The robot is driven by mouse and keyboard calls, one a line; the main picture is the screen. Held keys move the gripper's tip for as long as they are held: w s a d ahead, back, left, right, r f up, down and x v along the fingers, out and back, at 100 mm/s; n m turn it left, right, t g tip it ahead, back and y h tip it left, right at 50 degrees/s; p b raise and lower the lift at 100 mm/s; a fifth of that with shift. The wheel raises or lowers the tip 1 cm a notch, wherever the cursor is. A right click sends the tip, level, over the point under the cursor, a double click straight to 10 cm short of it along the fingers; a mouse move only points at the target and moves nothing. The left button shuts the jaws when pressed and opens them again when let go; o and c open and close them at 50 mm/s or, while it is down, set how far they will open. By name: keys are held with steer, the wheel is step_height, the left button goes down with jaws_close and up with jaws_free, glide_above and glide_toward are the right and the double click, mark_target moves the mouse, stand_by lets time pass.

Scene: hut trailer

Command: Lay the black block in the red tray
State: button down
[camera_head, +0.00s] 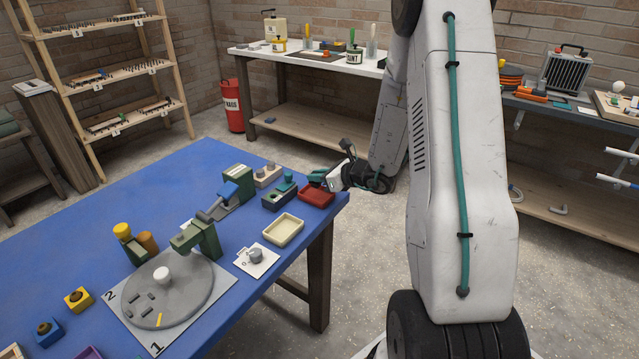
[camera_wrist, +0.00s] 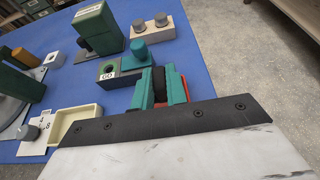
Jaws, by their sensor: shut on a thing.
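The red tray (camera_head: 317,195) sits at the right corner of the blue table. My gripper (camera_head: 321,178) is just above and behind it in the head view. In the wrist view my gripper (camera_wrist: 161,82) has its teal fingers shut on the black block (camera_wrist: 158,92), which sits upright between them. In the head view I cannot make out the block. I cannot tell whether the block touches the tray.
A grey block with a green ring and teal knob (camera_head: 279,195) stands close left of the tray. A beige block with two knobs (camera_head: 267,174) is behind it. An empty cream tray (camera_head: 284,231) lies in front. The table edge is close on the right.

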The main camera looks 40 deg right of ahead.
mark_target(319, 186)
steer(key=shift+s+a+f, duration=0.1)
steer(key=shift+a+f, duration=0.05)
steer(key=shift+f, duration=1.5)
steer(key=shift+f, duration=0.1)
steer(key=c, duration=1.4)
jaws_free()
